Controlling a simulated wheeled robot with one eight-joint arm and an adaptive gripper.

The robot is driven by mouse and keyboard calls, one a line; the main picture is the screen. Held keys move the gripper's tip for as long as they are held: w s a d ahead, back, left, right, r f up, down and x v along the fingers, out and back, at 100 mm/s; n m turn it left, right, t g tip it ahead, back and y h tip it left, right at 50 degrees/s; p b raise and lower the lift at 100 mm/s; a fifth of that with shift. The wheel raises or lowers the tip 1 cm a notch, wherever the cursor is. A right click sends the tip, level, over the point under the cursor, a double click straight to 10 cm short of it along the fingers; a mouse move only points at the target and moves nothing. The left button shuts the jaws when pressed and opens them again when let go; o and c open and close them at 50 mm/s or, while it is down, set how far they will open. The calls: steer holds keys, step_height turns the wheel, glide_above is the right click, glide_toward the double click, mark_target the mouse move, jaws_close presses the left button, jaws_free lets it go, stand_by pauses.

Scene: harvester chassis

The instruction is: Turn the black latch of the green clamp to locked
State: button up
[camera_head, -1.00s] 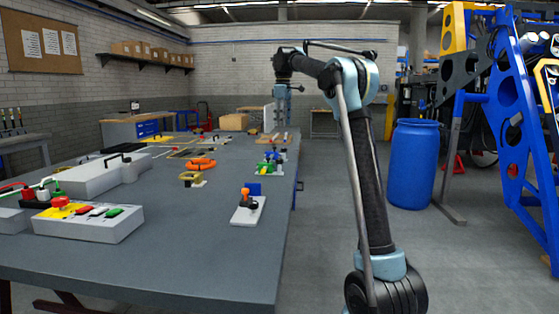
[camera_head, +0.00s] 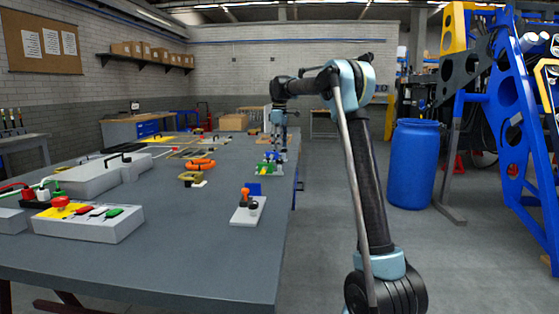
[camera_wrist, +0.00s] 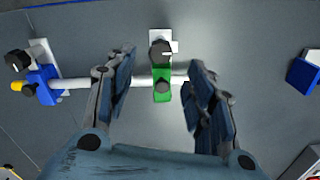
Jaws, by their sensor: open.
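The green clamp (camera_wrist: 162,73) sits on a pale horizontal rod (camera_wrist: 80,84) in the wrist view, between my fingers. A black round part (camera_wrist: 160,52) with a white mark lies at its upper end, over a white plate; a smaller dark knob (camera_wrist: 162,87) sits lower on the green body. I cannot tell for sure which is the latch or its setting. My gripper (camera_wrist: 161,72) is open and empty, one finger on each side of the clamp, with gaps visible. In the head view the green clamp (camera_head: 268,166) is small, beside my lowered gripper (camera_head: 279,152).
A blue clamp (camera_wrist: 43,85) with black and yellow knobs sits on the rod's left end. A blue block (camera_wrist: 304,72) lies at right. A blue barrel (camera_head: 413,164) stands beyond.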

mark_target(279, 163)
step_height(279, 163, down, 7)
steer(key=shift+r, duration=0.1)
stand_by(0.4)
steer(key=c, duration=1.1)
